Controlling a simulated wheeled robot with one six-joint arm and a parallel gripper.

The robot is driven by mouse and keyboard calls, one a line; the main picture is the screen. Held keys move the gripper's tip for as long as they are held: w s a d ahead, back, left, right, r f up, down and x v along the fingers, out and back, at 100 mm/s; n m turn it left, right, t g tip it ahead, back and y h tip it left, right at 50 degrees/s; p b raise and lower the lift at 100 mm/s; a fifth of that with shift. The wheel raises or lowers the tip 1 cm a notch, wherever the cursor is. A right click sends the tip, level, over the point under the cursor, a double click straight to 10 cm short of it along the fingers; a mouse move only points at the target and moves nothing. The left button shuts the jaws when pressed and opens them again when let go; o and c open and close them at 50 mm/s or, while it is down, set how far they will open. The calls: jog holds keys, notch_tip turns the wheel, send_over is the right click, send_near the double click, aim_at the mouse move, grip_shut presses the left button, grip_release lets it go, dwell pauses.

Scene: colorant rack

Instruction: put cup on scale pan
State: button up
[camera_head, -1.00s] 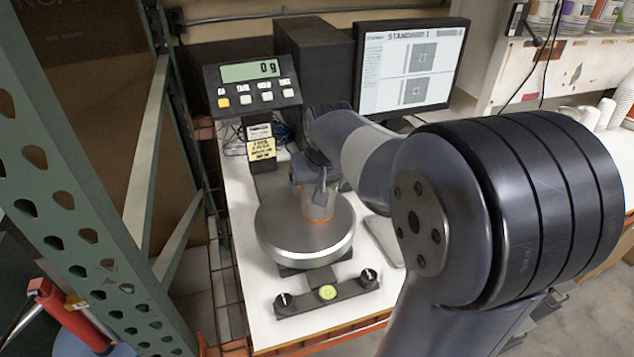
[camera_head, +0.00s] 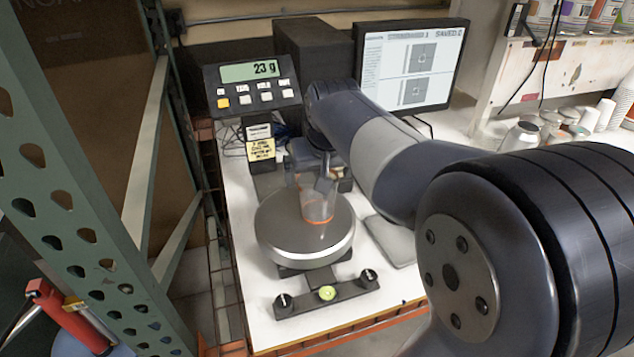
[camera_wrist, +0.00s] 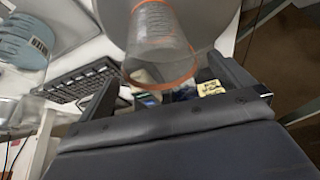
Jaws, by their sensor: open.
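The clear cup (camera_head: 318,203) with an orange band stands upright on the round metal scale pan (camera_head: 282,237). The scale's display (camera_head: 250,71) reads 23 g. My gripper (camera_head: 322,180) is open at the cup, just behind it in the head view. In the wrist view the cup (camera_wrist: 160,45) shows its orange rim toward my open gripper (camera_wrist: 165,92), with the grey pan (camera_wrist: 208,12) beyond it. Whether a finger still touches the cup I cannot tell.
A monitor (camera_head: 408,65) stands behind on the right. A levelling bar with knobs (camera_head: 327,293) lies in front of the pan. A green rack post (camera_head: 75,190) rises at left. Cups and jars (camera_head: 560,122) stand at the back right. A keyboard (camera_wrist: 82,82) shows in the wrist view.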

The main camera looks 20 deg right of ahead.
jog(key=v, duration=0.7)
jog(key=shift+s, duration=0.1)
jog(key=shift+c, duration=0.3)
dwell(1.4)
